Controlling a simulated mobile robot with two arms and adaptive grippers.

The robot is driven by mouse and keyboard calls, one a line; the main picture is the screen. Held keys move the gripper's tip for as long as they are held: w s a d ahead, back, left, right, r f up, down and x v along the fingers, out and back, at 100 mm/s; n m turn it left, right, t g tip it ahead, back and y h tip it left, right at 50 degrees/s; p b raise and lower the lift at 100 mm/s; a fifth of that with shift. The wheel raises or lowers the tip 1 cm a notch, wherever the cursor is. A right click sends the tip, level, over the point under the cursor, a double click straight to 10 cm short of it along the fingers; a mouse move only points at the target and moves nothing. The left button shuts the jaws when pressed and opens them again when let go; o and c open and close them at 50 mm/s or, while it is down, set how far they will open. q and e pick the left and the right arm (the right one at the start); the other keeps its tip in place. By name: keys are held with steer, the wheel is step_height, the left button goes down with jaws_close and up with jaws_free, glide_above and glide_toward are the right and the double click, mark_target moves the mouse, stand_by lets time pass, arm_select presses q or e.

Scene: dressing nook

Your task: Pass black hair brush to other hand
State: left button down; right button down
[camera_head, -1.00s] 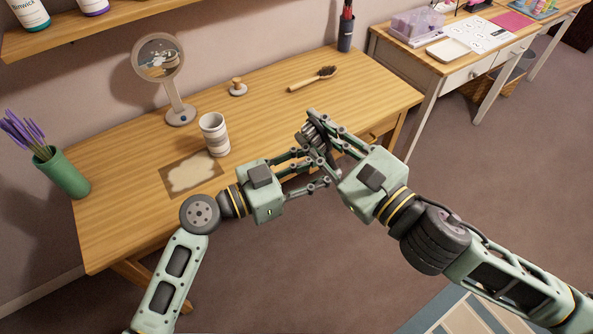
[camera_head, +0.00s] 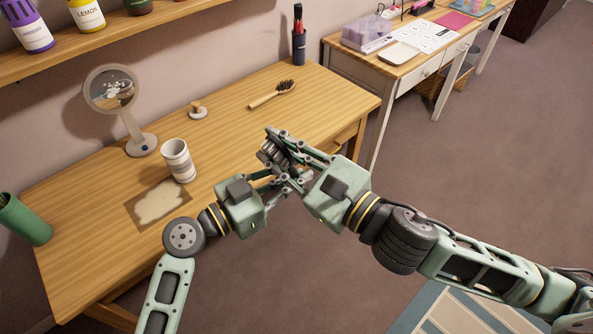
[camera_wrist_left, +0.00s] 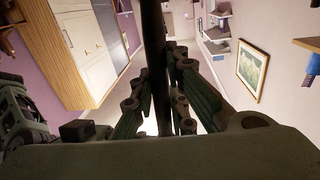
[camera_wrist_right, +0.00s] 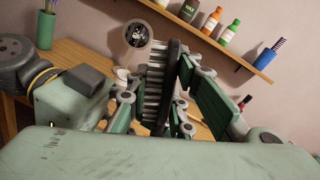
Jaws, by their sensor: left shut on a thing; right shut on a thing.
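The black hair brush (camera_head: 272,157) is held between my two grippers in the air over the table's front edge; most of it is hidden by fingers in the head view. In the right wrist view its dark back and pale bristles (camera_wrist_right: 154,88) stand upright between the fingers. In the left wrist view a dark upright bar, its handle (camera_wrist_left: 154,45), runs between the fingers. My right gripper (camera_head: 277,142) is shut on the brush at its bristled part. My left gripper (camera_head: 290,181), coming from the left, is shut on the handle.
On the wooden table (camera_head: 90,245) are a striped cup (camera_head: 178,160), a round mirror (camera_head: 112,90), a wooden-handled brush (camera_head: 265,100), a small stand (camera_head: 197,110), a mat (camera_head: 158,205) and a dark holder (camera_head: 299,45). A green vase (camera_head: 22,220) stands at the left.

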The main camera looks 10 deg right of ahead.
steer(key=c, duration=1.5)
jaws_free()
